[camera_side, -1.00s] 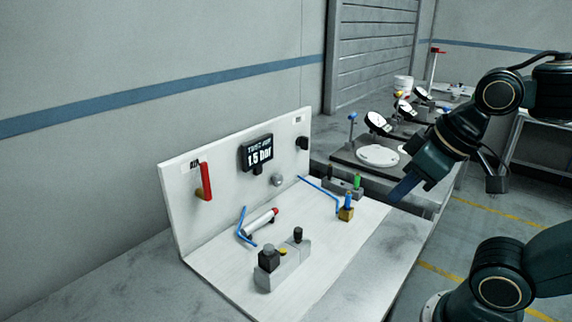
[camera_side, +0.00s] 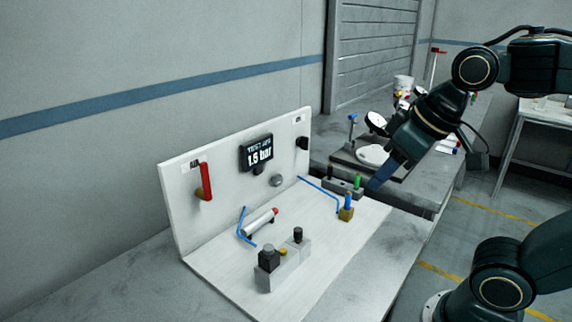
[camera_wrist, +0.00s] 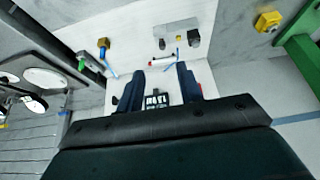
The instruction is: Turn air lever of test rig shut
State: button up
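The test rig is a white upright panel (camera_side: 230,195) on a white base plate. The air lever (camera_side: 206,181) is a red handle on a brass valve at the panel's left. The handle stands upright, under a small label. A dark display (camera_side: 257,152) on the panel reads 1.5 bar. My gripper (camera_side: 377,186) is in the air right of the base plate, well away from the lever. In the wrist view its two fingers (camera_wrist: 160,84) are apart with nothing held between them.
On the base plate are a red-tipped cylinder (camera_side: 260,222), a grey block with knobs (camera_side: 284,267), a brass fitting with a blue top (camera_side: 346,208) and blue tubes. A clear strip lies at the plate's front right.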

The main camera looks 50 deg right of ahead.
jog(key=w+a+r, duration=0.1)
jog(key=w+r, duration=0.3)
jog(key=w, duration=0.4)
jog(key=g, duration=0.1)
send_near(204, 178)
notch_tip(204, 178, up, 3)
jog(key=shift+d+f, duration=0.15)
jog(key=shift+d, duration=0.25)
jog(key=shift+f, duration=0.1)
jog(key=x, duration=1.3)
jog(key=shift+f, duration=0.25)
grip_shut()
